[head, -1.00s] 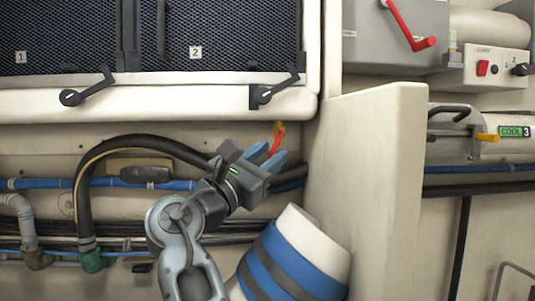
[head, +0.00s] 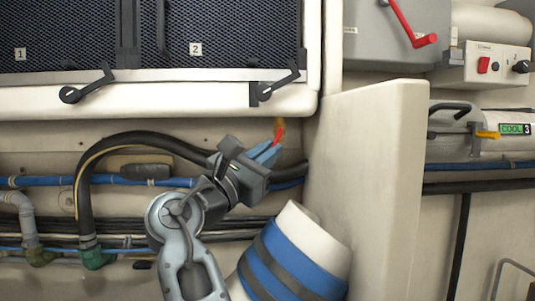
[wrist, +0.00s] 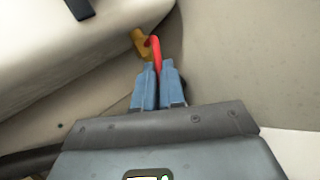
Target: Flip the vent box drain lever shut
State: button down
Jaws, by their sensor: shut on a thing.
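The drain lever is a short red handle (head: 279,135) on a brass-yellow valve body (head: 280,124), under the white vent box's lower right corner. My gripper (head: 271,150) reaches it from below left, its blue fingers shut on the handle's lower end. In the wrist view, the red handle (wrist: 156,50) comes out from between the two fingertips (wrist: 158,68) and bends toward the yellow valve body (wrist: 140,42). The handle's lower end is hidden between the fingers.
A pale upright panel (head: 370,165) stands close to the right of the lever. A white cylinder with blue bands (head: 295,260) is below my gripper. Black hose (head: 135,140) and blue pipe (head: 110,183) run at left. Black latches (head: 275,85) hang above.

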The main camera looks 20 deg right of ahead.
jog(key=shift+a+r, duration=0.1)
jog(key=shift+w+a+r+m+g+y+p, duration=0.1)
jog(key=shift+a+r+m+g+y+p, duration=0.2)
jog(key=shift+m+p, duration=0.3)
jog(key=shift+w+a+r+m+g+y+p, duration=0.1)
jog(key=shift+r+m+g+y+p, duration=0.1)
jog(key=shift+m+g+y+p, duration=0.35)
jog(key=shift+w+a+r+m+g+y, duration=0.1)
jog(key=shift+a+r+m+g+y, duration=0.15)
jog(key=shift+r+m+y, duration=0.5)
jog(key=shift+a+r+m+g+y, duration=0.15)
jog(key=shift+r+m+g+y, duration=0.2)
jog(key=shift+m+y, duration=0.8)
jog(key=shift+w+a+r+m+g+y, duration=0.15)
jog(key=shift+r+m+g+y, duration=0.25)
jog(key=shift+m+y, duration=0.55)
jog(key=shift+s, duration=0.1)
jog(key=c, duration=1.2)
grip_release()
jog(key=shift+r, duration=0.15)
